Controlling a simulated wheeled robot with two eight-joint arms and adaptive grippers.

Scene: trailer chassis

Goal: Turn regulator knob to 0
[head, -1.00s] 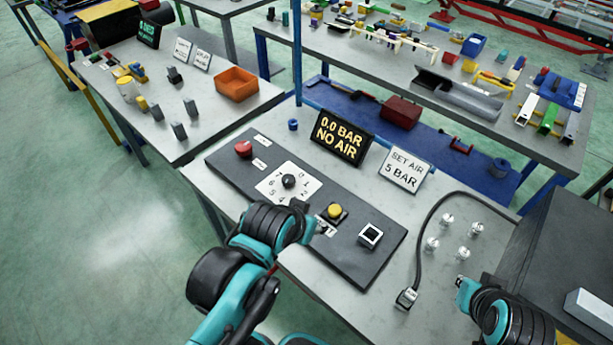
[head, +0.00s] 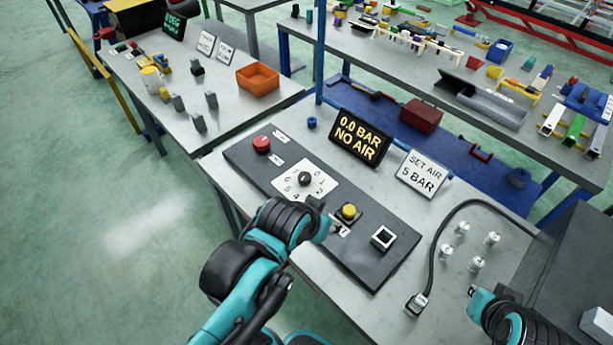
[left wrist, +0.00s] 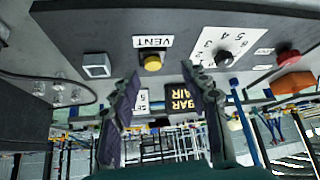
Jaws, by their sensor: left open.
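The regulator knob (head: 305,179) is a small black knob on a white numbered dial plate (head: 289,188), set in a dark panel on the table. In the left wrist view the knob (left wrist: 224,59) and its dial appear upside down, right of my fingers. Which number it points to is too small to tell. My left gripper (head: 319,212) is over the panel, between the dial and the yellow button (head: 348,211). In the left wrist view its fingers (left wrist: 163,72) are open and empty, apart from the knob. My right gripper (head: 473,292) is at the lower right; its fingers are unclear.
The panel also has a red button (head: 262,144) and a white-framed square (head: 383,237). Behind it stand a display (head: 360,137) reading "0.0 BAR NO AIR" and a sign (head: 422,174) reading "SET AIR 5 BAR". A black cable (head: 432,250) and several silver fittings lie at right.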

